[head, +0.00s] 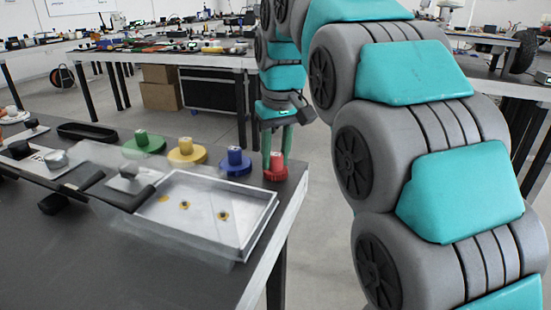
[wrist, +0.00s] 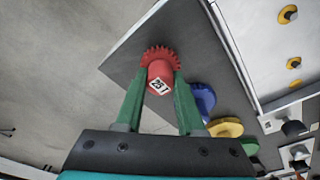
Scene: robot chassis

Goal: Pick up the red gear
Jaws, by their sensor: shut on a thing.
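The red gear (head: 275,172) is at the far right corner of the dark table, at the end of a row of coloured gears. In the wrist view, the red gear (wrist: 160,70) shows its toothed rim and a hub with a white label. My gripper (head: 277,150) points down at it from above. In the wrist view, the green fingers of my gripper (wrist: 161,85) are shut on the hub, one on each side. The gear looks upright and at or very near the table top; I cannot tell whether it touches.
A blue gear (head: 235,162), a yellow gear (head: 187,151) and a green gear (head: 143,142) stand left of the red one. A clear-walled tray (head: 180,225) with small gold parts lies in front. The table edge is close on the right.

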